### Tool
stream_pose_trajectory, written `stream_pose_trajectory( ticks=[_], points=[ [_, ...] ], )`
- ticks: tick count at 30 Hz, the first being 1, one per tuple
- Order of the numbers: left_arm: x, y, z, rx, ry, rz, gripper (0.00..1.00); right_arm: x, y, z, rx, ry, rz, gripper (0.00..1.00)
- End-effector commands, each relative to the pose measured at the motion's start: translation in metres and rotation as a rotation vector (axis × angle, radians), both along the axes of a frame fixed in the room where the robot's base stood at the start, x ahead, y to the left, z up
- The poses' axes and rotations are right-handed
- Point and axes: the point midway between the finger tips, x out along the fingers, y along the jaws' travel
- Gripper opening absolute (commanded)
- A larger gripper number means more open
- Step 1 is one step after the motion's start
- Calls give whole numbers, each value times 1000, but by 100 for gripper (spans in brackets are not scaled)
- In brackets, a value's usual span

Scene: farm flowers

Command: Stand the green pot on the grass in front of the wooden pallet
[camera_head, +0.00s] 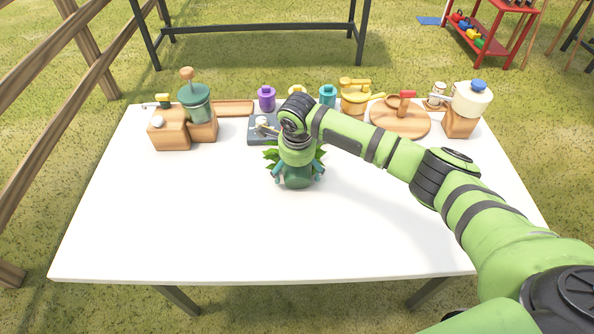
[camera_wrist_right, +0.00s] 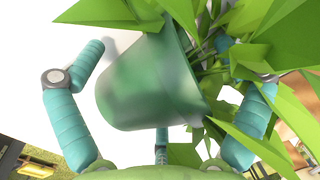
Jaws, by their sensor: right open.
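In the right wrist view the pot (camera_wrist_right: 150,85) lies between the open fingers of the right gripper (camera_wrist_right: 165,52), with a gap at the left finger. Leaves cover part of the right finger, so contact there cannot be told. No wooden pallet is visible. My left gripper is not in view.
A wooden grinder (camera_head: 171,133) stands left. The table's (camera_head: 190,235) front is clear; grass surrounds it.

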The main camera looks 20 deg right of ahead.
Motion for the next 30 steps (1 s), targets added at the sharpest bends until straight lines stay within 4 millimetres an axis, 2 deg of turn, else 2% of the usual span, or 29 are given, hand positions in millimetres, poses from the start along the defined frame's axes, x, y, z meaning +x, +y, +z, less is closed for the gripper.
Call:
stream_pose_trajectory(
  ticks=[2,3,5,6,7,8,20,23,28,30],
  points=[
    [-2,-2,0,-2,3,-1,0,0,0,0,0,0,0,100],
    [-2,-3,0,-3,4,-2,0,0,0,0,0,0,0,92],
    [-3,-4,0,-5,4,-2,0,0,0,0,0,0,0,68],
    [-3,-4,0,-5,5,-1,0,0,0,0,0,1,0,52],
    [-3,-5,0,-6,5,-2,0,0,0,0,0,1,0,40],
    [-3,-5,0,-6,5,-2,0,-1,0,0,0,1,0,36],
    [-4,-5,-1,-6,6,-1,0,-1,0,3,0,2,0,35],
    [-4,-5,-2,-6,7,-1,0,0,0,11,1,1,0,35],
    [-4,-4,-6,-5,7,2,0,1,1,43,4,-4,2,35],
    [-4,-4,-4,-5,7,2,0,-14,-2,48,3,1,3,35]
  ],
)
